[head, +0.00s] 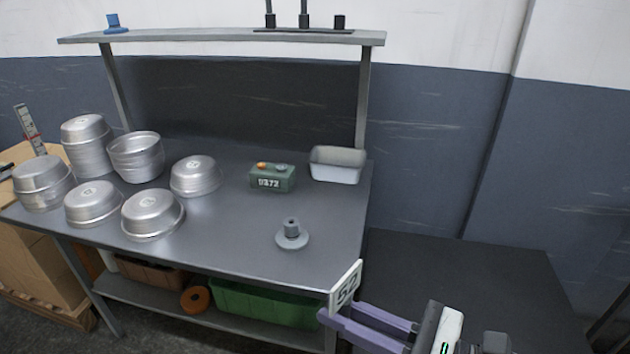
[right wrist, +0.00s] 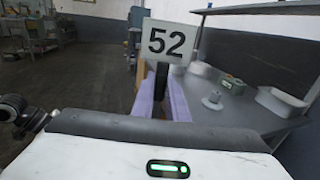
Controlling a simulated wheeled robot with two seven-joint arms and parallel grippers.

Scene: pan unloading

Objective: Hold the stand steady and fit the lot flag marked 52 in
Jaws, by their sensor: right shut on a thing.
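The white lot flag marked 52 (head: 346,287) is in my right gripper (head: 326,316), off the table's front right corner. In the right wrist view the flag (right wrist: 168,42) stands upright, its dark stem between the purple fingers (right wrist: 160,90), which are shut on it. The small grey stand (head: 291,234), a round base with a short socket on top, is upright on the table's right part. It also shows in the right wrist view (right wrist: 212,100), apart from the flag. Nothing is touching the stand. My left gripper is not in view.
Several metal pans (head: 152,214) fill the table's left side. A green box reading 0372 (head: 272,178) and a metal loaf tin (head: 338,164) stand behind the stand. A shelf (head: 220,37) runs above. The grey table (head: 235,240) is clear around the stand.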

